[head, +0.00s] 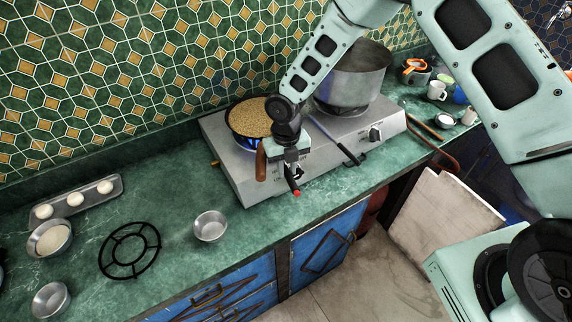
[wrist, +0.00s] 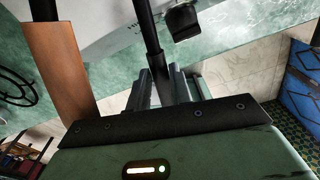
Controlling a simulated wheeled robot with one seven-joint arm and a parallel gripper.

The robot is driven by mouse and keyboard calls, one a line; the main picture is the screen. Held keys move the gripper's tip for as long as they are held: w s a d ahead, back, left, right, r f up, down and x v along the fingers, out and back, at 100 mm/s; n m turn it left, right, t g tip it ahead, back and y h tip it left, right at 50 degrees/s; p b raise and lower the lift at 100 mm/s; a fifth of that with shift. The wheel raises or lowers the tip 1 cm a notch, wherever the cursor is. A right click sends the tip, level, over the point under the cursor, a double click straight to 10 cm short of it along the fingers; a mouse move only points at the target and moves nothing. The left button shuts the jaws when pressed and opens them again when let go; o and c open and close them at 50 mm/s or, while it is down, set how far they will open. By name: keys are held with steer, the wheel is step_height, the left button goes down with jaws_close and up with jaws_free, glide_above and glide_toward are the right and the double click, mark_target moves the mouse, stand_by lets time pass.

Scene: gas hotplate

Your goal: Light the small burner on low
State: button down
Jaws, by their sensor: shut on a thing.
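The grey gas hotplate (head: 238,170) stands on the green counter. A pan of brown food (head: 248,117) sits on its left burner, with blue flame (head: 254,143) showing under it. A big metal pot (head: 352,76) stands on the right burner; I see no clear flame there. The fingers show close together in the wrist view (wrist: 163,90). The right knob (head: 375,134) is in plain view. The left knob's setting cannot be read.
The pan's wooden handle (head: 261,164) juts out just left of my gripper; it is also close in the wrist view (wrist: 62,70). A dark long handle (head: 336,141) juts out to the right. A metal bowl (head: 210,226) and black trivet (head: 130,250) lie on the counter's left.

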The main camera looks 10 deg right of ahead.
steer(key=s+d+r+b, duration=0.1)
steer(key=s+d+b, duration=0.1)
steer(key=s, duration=1.4)
steer(key=shift+s+r+b, duration=0.2)
steer(key=shift+s+b, duration=0.2)
steer(key=shift+b, duration=0.3)
